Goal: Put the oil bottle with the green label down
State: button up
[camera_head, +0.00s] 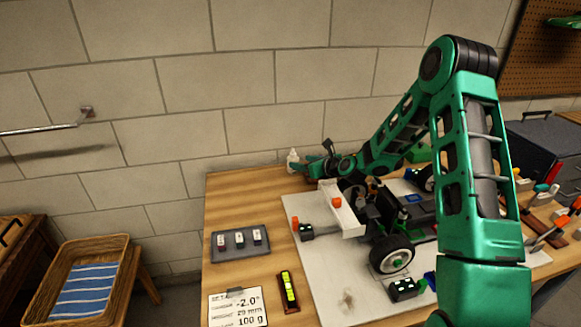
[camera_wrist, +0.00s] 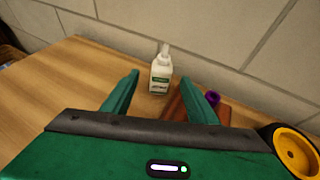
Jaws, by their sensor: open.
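The oil bottle (camera_wrist: 160,78) is small and white with a nozzle and a green-and-white label. In the wrist view it stands upright on the wooden table, just beyond and between my gripper's fingertips (camera_wrist: 158,81). In the head view the bottle (camera_head: 293,158) is at the table's back edge by the wall, just left of my gripper (camera_head: 309,165). My gripper is open, one finger on each side of the bottle's line. I cannot tell whether either finger touches it.
A reddish-brown block (camera_wrist: 178,106) and a purple round thing (camera_wrist: 212,98) lie close to the right finger. The RC car (camera_head: 395,225) stands on a pale board (camera_head: 340,290) below my arm. A grey tray (camera_head: 240,255) lies at the front left. Bare table shows left of the bottle.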

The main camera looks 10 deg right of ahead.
aim_at(296, 160)
jog(key=shift+d+x, duration=0.2)
jog(key=shift+x, duration=3.75)
jog(key=c, duration=1.2)
jog(key=shift+c, duration=0.2)
